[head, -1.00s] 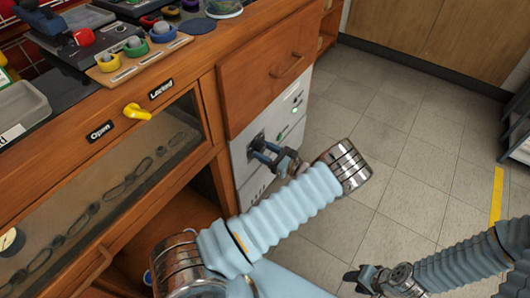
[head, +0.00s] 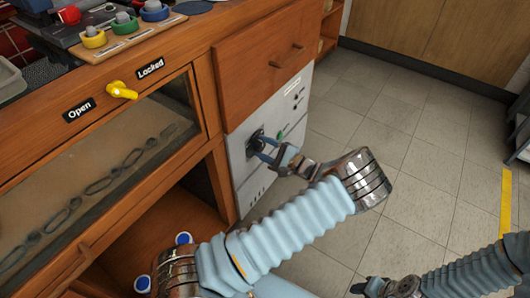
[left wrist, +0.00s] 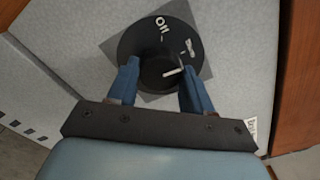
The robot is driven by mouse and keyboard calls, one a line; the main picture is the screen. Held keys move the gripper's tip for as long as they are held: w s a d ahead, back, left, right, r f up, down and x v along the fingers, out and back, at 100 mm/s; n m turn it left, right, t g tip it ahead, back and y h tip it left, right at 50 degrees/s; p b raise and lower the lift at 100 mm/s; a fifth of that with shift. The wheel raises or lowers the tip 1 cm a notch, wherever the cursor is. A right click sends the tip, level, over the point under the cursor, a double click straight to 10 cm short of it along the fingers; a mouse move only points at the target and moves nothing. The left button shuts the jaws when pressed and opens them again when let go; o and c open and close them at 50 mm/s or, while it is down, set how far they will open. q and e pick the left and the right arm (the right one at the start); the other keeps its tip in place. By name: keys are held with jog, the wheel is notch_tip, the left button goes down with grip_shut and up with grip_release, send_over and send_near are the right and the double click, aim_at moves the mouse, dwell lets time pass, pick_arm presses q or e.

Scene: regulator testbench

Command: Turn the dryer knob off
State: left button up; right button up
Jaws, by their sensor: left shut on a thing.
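The dryer knob (left wrist: 162,72) is black and sits on a round black dial with white lettering, on a grey square plate. A white pointer line on the knob slants up and to the right. In the head view the knob (head: 256,138) is partly hidden by my fingers, on the pale front panel (head: 245,170) under the wooden drawer. My left gripper (head: 264,150) reaches the panel, and its blue fingers (left wrist: 160,82) are shut on the knob from both sides. My right gripper (head: 362,287) is low at the bottom of the head view, away from the panel; its jaws are unclear.
A yellow latch handle (head: 122,91) sits between the "Open" and "Locked" labels on the wooden cabinet. The drawer (head: 265,65) is above the panel. An open cabinet space is left of the panel. Tiled floor (head: 400,140) is clear to the right.

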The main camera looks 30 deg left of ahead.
pick_arm(q)
jog(key=n+b, duration=0.2)
jog(key=n, duration=0.1)
jog(key=shift+f+n, duration=0.15)
jog(key=shift+n, duration=0.25)
jog(key=n+b, duration=0.4)
jog(key=n, duration=0.1)
jog(key=shift+n+b, duration=1.4)
jog(key=shift+n, duration=0.6)
jog(key=shift+r, duration=0.2)
jog(key=o, duration=1)
jog(key=shift+o, duration=0.2)
jog(key=s+d, duration=0.1)
jog(key=d, duration=1.3)
jog(key=shift+p, duration=0.35)
jog(key=shift+a, duration=0.1)
